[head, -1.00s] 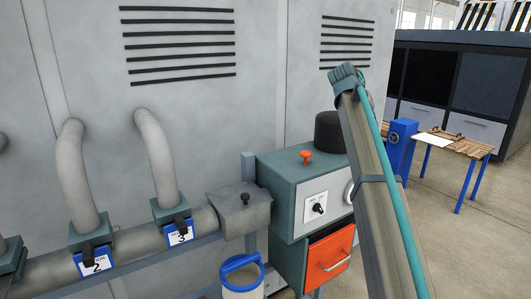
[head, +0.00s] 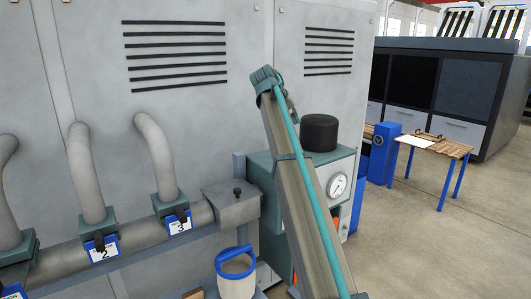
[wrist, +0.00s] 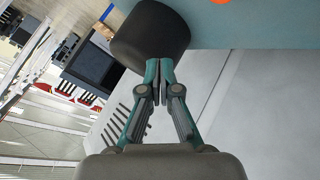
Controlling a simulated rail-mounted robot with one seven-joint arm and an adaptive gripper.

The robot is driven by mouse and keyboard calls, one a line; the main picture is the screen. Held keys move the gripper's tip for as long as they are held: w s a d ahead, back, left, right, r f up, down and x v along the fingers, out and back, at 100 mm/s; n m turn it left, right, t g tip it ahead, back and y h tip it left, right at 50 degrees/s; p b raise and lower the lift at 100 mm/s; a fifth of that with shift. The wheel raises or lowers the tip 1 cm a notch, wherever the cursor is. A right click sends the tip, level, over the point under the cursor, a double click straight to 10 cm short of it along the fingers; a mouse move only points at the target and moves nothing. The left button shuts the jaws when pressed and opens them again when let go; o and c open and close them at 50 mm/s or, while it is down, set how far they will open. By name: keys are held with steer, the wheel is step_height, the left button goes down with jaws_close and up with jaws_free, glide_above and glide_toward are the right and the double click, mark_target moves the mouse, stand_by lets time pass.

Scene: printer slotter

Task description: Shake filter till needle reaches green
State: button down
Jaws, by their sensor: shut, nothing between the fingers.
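The filter unit, a teal cabinet (head: 258,170), stands against the grey wall, partly hidden behind my arm. Its round white gauge (head: 337,186) is visible on the side panel, but its needle is too small to read. A black cylinder (head: 319,133) stands on top and also fills the upper middle of the wrist view (wrist: 150,35). My gripper (wrist: 160,78) is shut and empty, its fingertips overlapping the cylinder's edge in that view. I cannot tell whether they touch it. An orange knob (wrist: 217,1) shows at the top edge of the wrist view. In the head view my arm hides the cabinet's front.
A blue-rimmed bucket (head: 236,272) stands left of the cabinet. A grey pipe (head: 130,238) with numbered valves runs along the wall. A wooden table (head: 440,147) with blue legs and a dark machine (head: 440,90) stand to the right. The floor between is open.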

steer(key=shift+a, duration=0.5)
steer(key=shift+f, duration=0.15)
steer(key=shift+f+b, duration=1.45)
steer(key=shift+f, duration=2.85)
steer(key=shift+f, duration=0.1)
steer(key=shift+f, duration=0.35)
